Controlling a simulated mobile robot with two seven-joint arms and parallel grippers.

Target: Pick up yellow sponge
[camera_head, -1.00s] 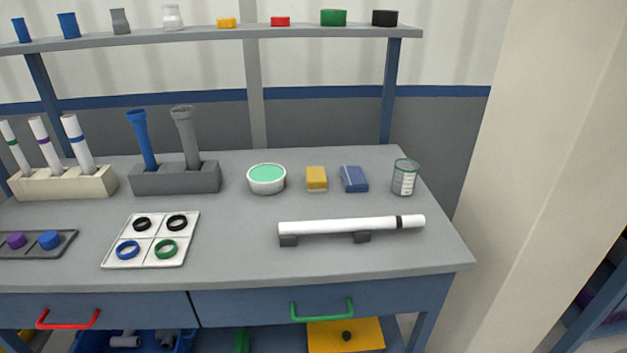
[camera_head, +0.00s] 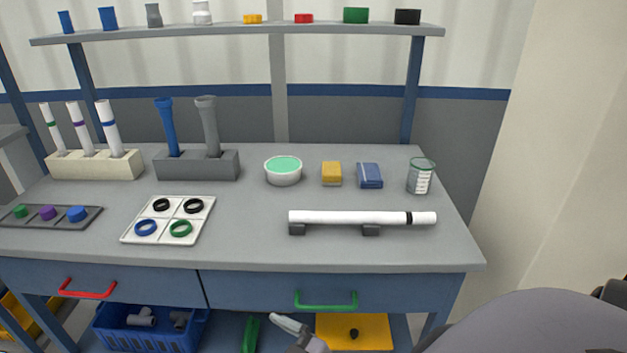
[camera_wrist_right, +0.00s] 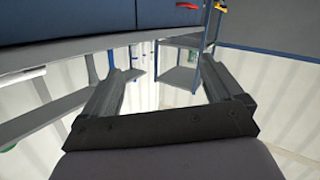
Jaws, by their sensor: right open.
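The yellow sponge (camera_head: 332,173) lies on the grey workbench (camera_head: 250,245), at the back right of its middle. It sits between the green-topped white bowl (camera_head: 283,171) and a blue block (camera_head: 369,175), apart from both. My right arm shows at the lower right of the head view. What looks like part of its gripper shows below the bench's front edge, well away from the sponge. In the right wrist view my right gripper (camera_wrist_right: 163,70) has its fingers spread and nothing between them. The sponge is not seen there. My left gripper is not in view.
A white pipe (camera_head: 350,217) rests on two dark supports in front of the sponge. A shelf (camera_head: 240,33) spans the back above the bench. Drawers with red (camera_head: 87,288) and green (camera_head: 326,301) handles are below the front edge.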

